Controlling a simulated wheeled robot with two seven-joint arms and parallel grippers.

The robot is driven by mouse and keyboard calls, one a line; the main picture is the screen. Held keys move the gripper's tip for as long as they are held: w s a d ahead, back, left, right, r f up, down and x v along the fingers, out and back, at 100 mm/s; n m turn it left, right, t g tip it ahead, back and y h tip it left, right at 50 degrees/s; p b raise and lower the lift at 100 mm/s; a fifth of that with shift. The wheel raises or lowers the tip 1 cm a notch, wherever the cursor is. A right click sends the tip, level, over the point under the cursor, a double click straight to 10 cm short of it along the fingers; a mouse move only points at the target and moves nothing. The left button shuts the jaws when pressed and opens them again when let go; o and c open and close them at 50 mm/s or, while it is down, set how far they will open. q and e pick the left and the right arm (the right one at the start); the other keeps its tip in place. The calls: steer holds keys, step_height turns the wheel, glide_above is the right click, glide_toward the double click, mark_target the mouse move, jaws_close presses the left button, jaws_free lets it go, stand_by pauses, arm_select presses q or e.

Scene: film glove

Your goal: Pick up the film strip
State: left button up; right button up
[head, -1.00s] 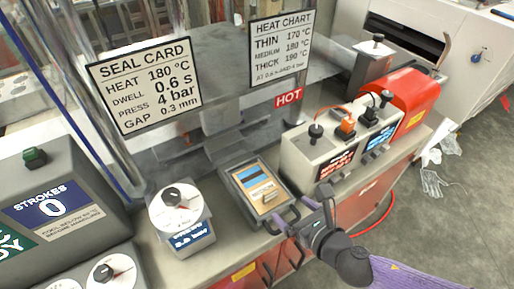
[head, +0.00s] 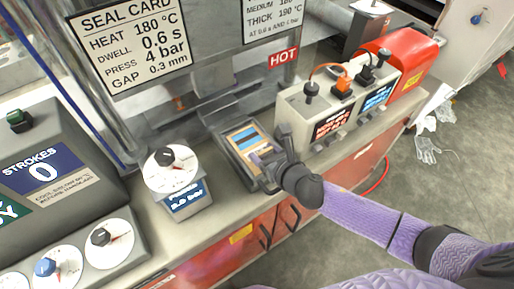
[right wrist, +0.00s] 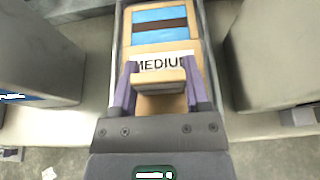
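The film strip (head: 243,138) is a tan piece with a blue panel crossed by a dark band. It lies in a dark tray on the bench, and also shows in the right wrist view (right wrist: 160,31) with a "MEDIUM" label and a raised tan grip block (right wrist: 158,82) at its near end. My right gripper (head: 262,160) is over this near end. In the right wrist view its purple fingers (right wrist: 159,80) stand on either side of the block, very close to it; firm contact cannot be made out. My left gripper is out of view.
A round dial on a pressure box (head: 172,168) stands left of the tray. A control box with levers (head: 330,118) stands close on its right, with a red unit behind. A "HOT" sign (head: 284,57) hangs behind. The bench's front edge is near.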

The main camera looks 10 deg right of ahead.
steer(key=c, duration=0.7)
